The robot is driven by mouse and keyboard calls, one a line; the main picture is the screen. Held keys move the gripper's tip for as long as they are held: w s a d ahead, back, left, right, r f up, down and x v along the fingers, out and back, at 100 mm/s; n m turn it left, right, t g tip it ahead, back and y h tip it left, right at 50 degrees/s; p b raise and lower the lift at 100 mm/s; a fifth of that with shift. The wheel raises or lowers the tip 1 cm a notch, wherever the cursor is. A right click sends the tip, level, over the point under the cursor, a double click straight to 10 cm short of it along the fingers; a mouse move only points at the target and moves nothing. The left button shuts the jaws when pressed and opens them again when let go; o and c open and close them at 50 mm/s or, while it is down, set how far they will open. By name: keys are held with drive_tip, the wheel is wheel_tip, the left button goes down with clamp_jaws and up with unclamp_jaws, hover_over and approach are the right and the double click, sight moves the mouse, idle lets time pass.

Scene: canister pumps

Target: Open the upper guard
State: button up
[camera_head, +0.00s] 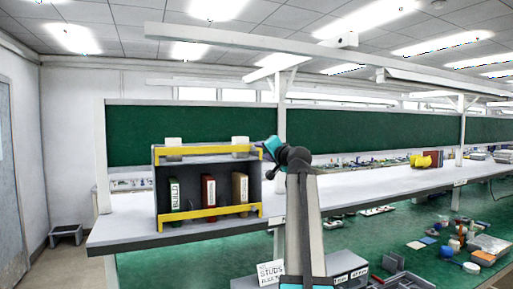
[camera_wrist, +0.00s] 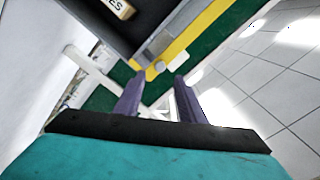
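The upper guard (camera_head: 203,150) is a yellow bar across the top front of a dark open-fronted case on the bench. It looks closed, running level from side to side. In the wrist view a yellow bar (camera_wrist: 205,32) with a grey plate runs diagonally, ending near my fingertips. My gripper (camera_head: 266,150) is at the case's upper right corner, close to the guard's right end. In the wrist view my gripper (camera_wrist: 159,77) has its two fingers apart with nothing clearly held between them. Whether a finger touches the bar cannot be told.
A lower yellow guard (camera_head: 207,214) crosses the case's bottom front. Green (camera_head: 175,193), red (camera_head: 209,191) and tan (camera_head: 240,188) binders stand inside. White blocks sit on top. The white bench (camera_head: 345,185) is mostly clear to the right; a yellow object (camera_head: 423,161) lies farther along.

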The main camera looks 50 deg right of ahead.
sight(254, 148)
drive_tip(key=shift+p+x, duration=1.2)
drive_tip(key=shift+x, duration=2.7)
drive_tip(key=shift+c, duration=0.5)
clamp_jaws()
